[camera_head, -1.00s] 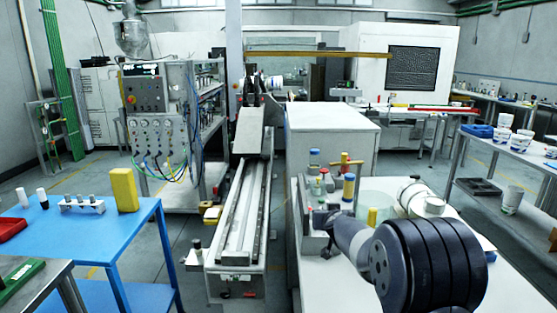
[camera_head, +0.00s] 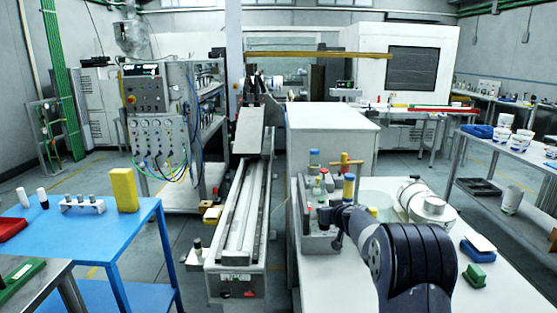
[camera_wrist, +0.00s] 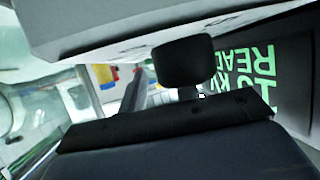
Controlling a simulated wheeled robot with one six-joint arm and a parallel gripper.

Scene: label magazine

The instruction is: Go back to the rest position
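My dark arm rises at the lower right of the head view, bent over the front of the white table (camera_head: 455,210). In the wrist view, a black padded part (camera_wrist: 185,62) that looks like part of my gripper sits upper centre, above a black bar and a dark blue surface. Two separate fingertips do not show, and neither does any held object. Whether the gripper is open or shut cannot be told.
A grey fixture with coloured caps (camera_head: 319,237) stands close left of my arm. A blue table (camera_head: 80,235) is at left. The wrist view shows a dark panel with green lettering (camera_wrist: 262,85).

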